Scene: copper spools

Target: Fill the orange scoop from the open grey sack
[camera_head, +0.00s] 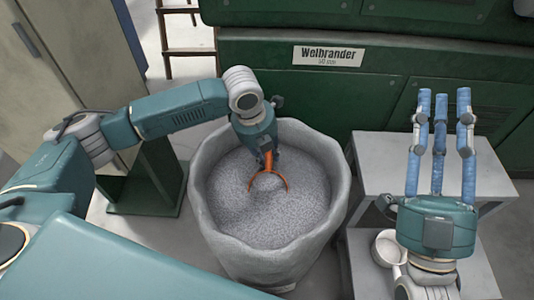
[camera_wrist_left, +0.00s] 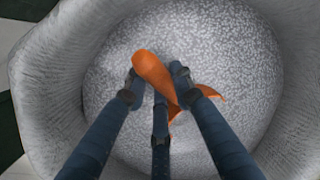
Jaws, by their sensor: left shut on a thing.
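The open grey sack (camera_head: 338,178) stands on the floor in the middle of the head view, filled with pale grey granules (camera_head: 295,210). The orange scoop (camera_head: 284,181) is inside the sack's mouth, its rim at the granules and its bowl looking partly sunk in them. My left gripper (camera_head: 264,160) reaches down into the sack and is shut on the scoop's handle. In the left wrist view, the blue fingers (camera_wrist_left: 158,85) close around the orange scoop (camera_wrist_left: 153,72). My right gripper (camera_head: 441,95) points up at the right, its blue fingers apart and empty.
A grey stepped stand (camera_head: 375,160) is right of the sack, with a whitish pot (camera_head: 386,248) on its lower level, partly hidden by my right arm. A green machine (camera_head: 290,80) with a sign stands behind. A wooden ladder (camera_head: 188,52) is at the back left.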

